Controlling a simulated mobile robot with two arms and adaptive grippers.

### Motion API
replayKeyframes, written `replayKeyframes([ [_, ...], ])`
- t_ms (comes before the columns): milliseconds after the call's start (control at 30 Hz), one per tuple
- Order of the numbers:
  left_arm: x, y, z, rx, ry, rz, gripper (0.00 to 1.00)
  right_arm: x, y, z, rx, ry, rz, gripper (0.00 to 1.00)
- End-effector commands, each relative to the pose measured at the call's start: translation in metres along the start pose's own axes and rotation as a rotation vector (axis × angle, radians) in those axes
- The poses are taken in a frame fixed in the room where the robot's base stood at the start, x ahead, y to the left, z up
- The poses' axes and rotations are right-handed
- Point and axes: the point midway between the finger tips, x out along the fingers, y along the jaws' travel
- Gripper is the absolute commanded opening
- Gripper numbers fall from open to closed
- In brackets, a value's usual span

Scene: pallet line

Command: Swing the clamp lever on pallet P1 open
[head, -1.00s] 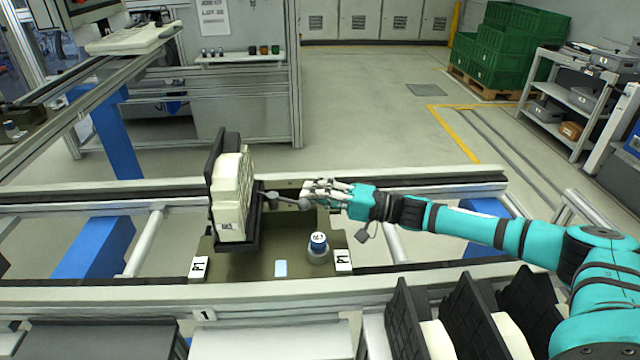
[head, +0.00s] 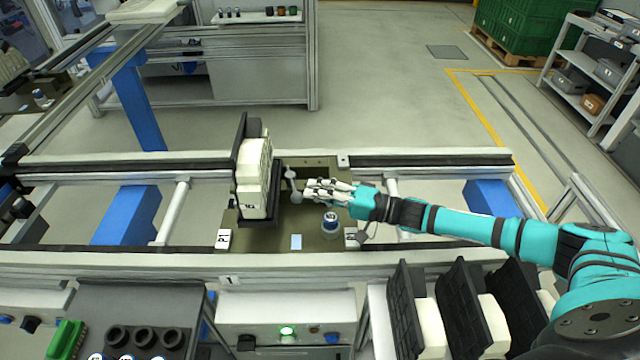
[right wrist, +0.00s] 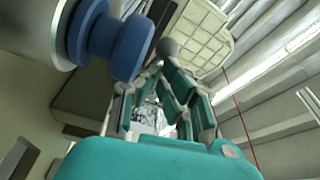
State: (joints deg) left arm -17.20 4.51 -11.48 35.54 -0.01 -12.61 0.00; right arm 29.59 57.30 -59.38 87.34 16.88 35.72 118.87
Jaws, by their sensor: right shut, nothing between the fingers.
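Pallet P1 (head: 265,240) is a dark olive plate on the conveyor rails, with P1 labels at its front corners. On it a black fixture (head: 240,165) stands upright with a cream ribbed part (head: 254,178). In the right wrist view the knob (right wrist: 167,47) shows just beyond the fingers (right wrist: 168,90). My left gripper is out of view.
A blue-capped post (head: 330,221) stands on the pallet just in front of my right gripper; it looms close in the right wrist view (right wrist: 120,40). Black racks with cream parts (head: 430,325) stand at front right. A control box with a lit green button (head: 287,331) sits below the front rail.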

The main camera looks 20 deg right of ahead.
Motion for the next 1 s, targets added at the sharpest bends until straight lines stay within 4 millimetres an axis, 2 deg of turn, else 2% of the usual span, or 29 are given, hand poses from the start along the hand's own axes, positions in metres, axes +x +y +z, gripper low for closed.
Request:
replayKeyframes([
  [667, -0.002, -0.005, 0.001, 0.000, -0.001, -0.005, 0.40, 0.000, 0.000, 0.002, 0.000, 0.000, 0.001, 0.00],
  [833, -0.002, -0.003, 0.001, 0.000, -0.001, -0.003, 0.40, -0.019, 0.001, 0.002, 0.000, 0.000, 0.005, 0.00],
  [1000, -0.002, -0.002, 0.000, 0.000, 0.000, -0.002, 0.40, -0.056, 0.002, 0.002, 0.000, 0.001, 0.007, 0.00],
])
